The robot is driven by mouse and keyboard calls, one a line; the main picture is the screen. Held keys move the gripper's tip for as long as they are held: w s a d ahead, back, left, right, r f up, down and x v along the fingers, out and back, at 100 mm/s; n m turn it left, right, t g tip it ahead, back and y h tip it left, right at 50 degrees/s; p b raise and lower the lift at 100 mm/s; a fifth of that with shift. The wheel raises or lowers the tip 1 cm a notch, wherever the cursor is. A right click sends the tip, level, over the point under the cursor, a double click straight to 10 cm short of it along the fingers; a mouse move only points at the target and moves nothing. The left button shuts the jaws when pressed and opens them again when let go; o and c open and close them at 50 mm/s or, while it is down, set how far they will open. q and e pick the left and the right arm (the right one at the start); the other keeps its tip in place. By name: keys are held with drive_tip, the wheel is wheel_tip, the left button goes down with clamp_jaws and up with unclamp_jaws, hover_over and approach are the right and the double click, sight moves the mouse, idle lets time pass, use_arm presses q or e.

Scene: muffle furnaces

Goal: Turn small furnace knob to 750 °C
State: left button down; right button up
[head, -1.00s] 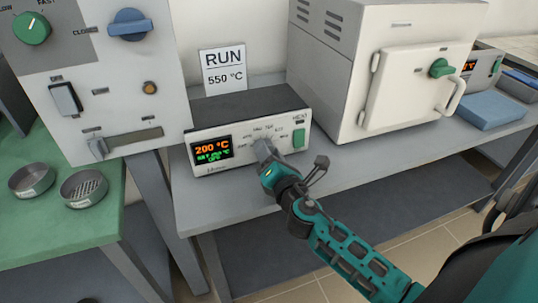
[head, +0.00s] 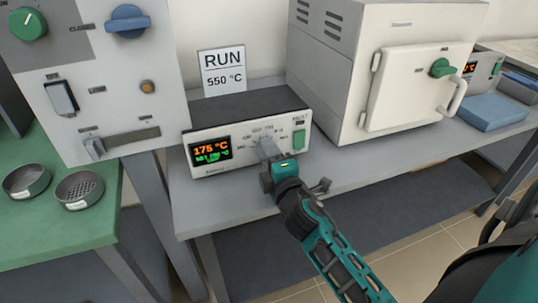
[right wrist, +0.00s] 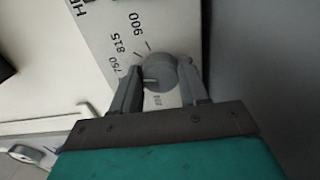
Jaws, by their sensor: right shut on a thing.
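The small furnace controller (head: 230,112) is a dark-topped box with a pale front on the grey bench. Its display (head: 210,150) reads 175 °C in orange, above a small green line I cannot read surely. My right gripper (head: 268,158) is shut on the grey knob (head: 264,146) on that front. In the right wrist view, the fingers grip both sides of the round knob (right wrist: 158,72). Its pale pointer line points left, below the 750 mark; printed 815 and 900 lie further round. The gripper hides part of the dial. My left gripper is not in view.
A RUN 550 °C sign (head: 224,70) stands behind the controller. A green HEAT switch (head: 299,140) sits right of the knob. A large white furnace (head: 400,80) stands to the right. A grey panel (head: 80,110) and two metal dishes are at left.

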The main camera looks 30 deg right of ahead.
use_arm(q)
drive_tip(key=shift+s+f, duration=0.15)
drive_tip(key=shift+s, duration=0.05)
use_arm(e)
drive_tip(key=shift+m, duration=0.3)
drive_tip(key=o, duration=1.1)
drive_tip(key=shift+c, duration=0.2)
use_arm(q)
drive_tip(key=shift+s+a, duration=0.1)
use_arm(e)
drive_tip(key=shift+s, duration=0.1)
